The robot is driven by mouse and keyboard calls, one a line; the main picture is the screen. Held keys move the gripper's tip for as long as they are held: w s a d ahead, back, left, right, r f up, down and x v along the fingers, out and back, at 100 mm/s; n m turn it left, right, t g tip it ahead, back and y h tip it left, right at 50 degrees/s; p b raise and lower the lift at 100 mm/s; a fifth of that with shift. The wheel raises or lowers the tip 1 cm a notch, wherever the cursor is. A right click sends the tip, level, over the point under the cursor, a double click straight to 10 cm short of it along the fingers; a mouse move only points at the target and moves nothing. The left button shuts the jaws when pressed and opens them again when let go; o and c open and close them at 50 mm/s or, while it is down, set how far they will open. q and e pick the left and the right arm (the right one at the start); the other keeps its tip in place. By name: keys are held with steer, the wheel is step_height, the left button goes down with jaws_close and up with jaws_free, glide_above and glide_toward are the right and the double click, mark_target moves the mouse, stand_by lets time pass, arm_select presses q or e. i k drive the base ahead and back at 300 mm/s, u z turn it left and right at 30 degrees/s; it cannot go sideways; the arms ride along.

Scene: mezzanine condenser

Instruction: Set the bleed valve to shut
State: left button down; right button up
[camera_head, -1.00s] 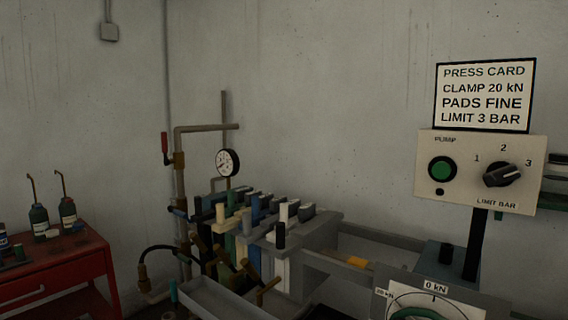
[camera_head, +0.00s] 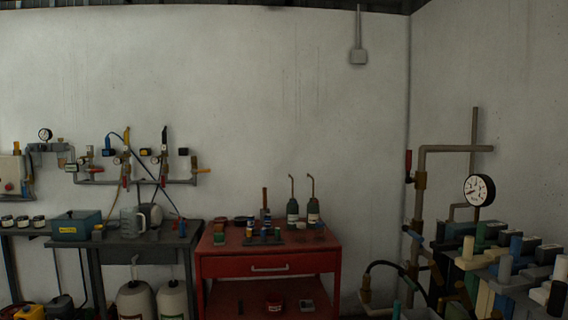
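No label that I can read names the bleed valve, so I cannot tell which valve it is. A round pressure gauge (camera_head: 479,190) stands near the pipework at the right. Neither of my grippers is in view.
A red trolley (camera_head: 268,268) with bottles stands in the middle. Left of it is a dark bench (camera_head: 140,245) with a jug (camera_head: 131,223) and a blue-grey box (camera_head: 76,225). A plate stack (camera_head: 510,270) and black hose (camera_head: 385,264) fill the lower right.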

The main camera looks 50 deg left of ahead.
mark_target(409, 153)
steer(key=u, duration=1.15)
steer(key=i, duration=0.35)
steer(key=u, duration=0.7)
steer(key=i, duration=0.9)
steer(key=u, duration=0.65)
steer(key=i, duration=1.15)
steer(key=z, duration=0.9)
steer(key=i, duration=0.9)
steer(key=z, duration=0.8)
